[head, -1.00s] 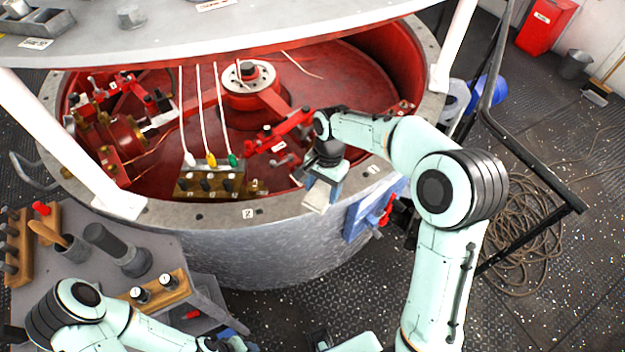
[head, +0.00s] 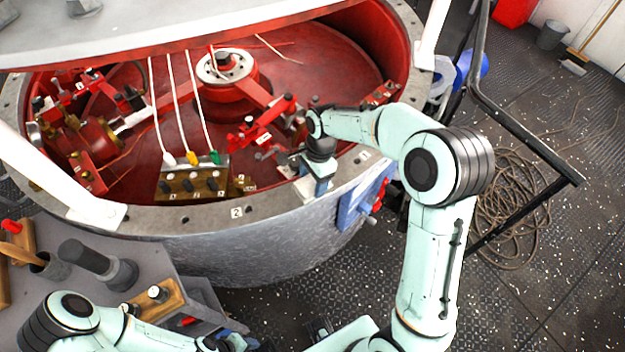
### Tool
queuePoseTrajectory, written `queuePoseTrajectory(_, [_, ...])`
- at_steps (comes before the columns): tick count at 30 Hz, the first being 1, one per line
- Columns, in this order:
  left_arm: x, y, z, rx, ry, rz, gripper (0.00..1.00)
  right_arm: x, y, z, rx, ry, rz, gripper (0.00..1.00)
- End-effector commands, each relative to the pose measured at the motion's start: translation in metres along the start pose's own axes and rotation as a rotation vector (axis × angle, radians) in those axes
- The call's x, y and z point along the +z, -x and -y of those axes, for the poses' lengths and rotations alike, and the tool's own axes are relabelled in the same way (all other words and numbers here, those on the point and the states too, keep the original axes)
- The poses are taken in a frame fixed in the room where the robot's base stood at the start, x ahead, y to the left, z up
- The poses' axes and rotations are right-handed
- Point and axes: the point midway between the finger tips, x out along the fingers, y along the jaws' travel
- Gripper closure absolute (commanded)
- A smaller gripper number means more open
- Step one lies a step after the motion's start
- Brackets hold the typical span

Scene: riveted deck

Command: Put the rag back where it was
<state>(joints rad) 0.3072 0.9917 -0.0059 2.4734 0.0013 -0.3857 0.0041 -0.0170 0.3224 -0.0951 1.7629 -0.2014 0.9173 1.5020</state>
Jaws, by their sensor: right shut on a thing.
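The rag (head: 304,188) is a small pale cloth at the tips of my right gripper (head: 311,188). My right gripper points down and is shut on it, over the grey flanged rim (head: 272,202) of the big red-lined tub, near its front right. The gripper hides part of the rag. I cannot tell whether the rag touches the rim. My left gripper (head: 225,344) is at the bottom edge, partly cut off, and its jaws cannot be made out.
A block with several knobs (head: 192,186) and cables stands inside the tub, left of my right gripper. A blue fitting (head: 358,207) juts from the tub's outer wall. A grey bench (head: 150,252) stands at lower left. A black rail (head: 530,150) stands at right.

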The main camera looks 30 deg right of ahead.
Motion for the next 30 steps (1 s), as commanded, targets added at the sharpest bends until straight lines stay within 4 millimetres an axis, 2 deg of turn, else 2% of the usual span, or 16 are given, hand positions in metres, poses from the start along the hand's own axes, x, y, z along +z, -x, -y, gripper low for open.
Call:
queuePoseTrajectory(13, [0.001, -0.003, 0.001, 0.000, 0.000, 0.001, 0.57, -0.001, -0.009, 0.000, -0.001, 0.001, 0.000, 0.64])
queuePoseTrajectory(14, [0.001, -0.003, 0.001, 0.000, 0.000, 0.001, 0.57, -0.001, -0.009, 0.000, -0.001, 0.001, 0.000, 0.32])
queuePoseTrajectory(16, [0.001, -0.002, 0.001, 0.000, 0.000, 0.001, 0.57, -0.001, -0.009, 0.000, -0.001, 0.001, 0.000, 0.10])
queuePoseTrajectory(25, [0.000, -0.002, 0.001, 0.000, 0.000, 0.001, 0.57, -0.001, -0.008, 0.000, -0.002, 0.001, 0.000, 0.10])
queuePoseTrajectory(30, [-0.001, 0.002, -0.001, 0.000, -0.001, -0.001, 0.57, -0.001, 0.009, 0.001, -0.005, 0.001, -0.001, 0.10])
